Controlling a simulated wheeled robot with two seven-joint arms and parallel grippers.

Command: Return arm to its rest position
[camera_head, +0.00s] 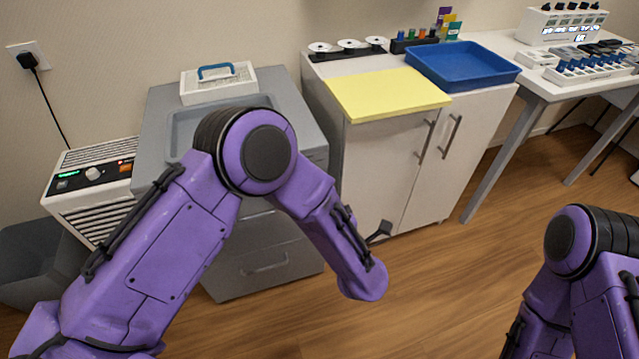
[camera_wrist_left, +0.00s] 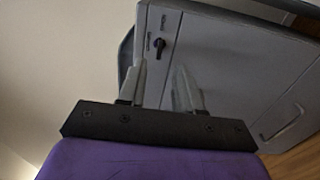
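My left arm (camera_head: 170,225) comes in from the left in the head view. It bends at a raised elbow, and its forearm runs down to the right, in front of the cabinets. My right arm (camera_head: 590,270) is bent at the lower right of the head view. Its gripper is not in view.
A grey drawer cabinet (camera_head: 262,270) stands behind my left arm, beside a white machine (camera_head: 95,190). A white cabinet (camera_head: 385,170) bears a yellow sheet (camera_head: 385,95) and a blue tray (camera_head: 462,67). A white table stands at right. The wooden floor (camera_head: 450,280) between my arms is clear.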

